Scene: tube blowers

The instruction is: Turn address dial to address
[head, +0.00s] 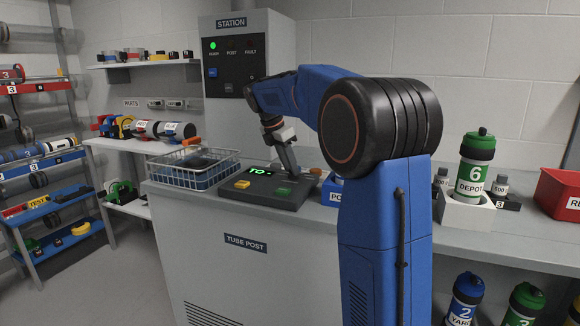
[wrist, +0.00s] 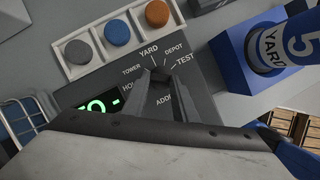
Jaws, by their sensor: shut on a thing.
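The dark address console (head: 262,199) sits on the counter; its green display (head: 257,169) begins with "TO". In the wrist view, the display (wrist: 98,105) also shows green characters, partly cut off by my gripper. My gripper (wrist: 158,77) is over the console, its two fingers closed around the address dial (wrist: 160,97). The fingers hide most of the dial, so I cannot tell its pointing direction. The labels TOWER, YARD, DEPOT and TEST (wrist: 185,60) fan out around it; others are partly covered. In the head view, my gripper (head: 293,176) reaches down onto the console's right side.
A yellow button (head: 242,184) and a green button (head: 283,191) are on the console. A wire basket (head: 190,178) stands left.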

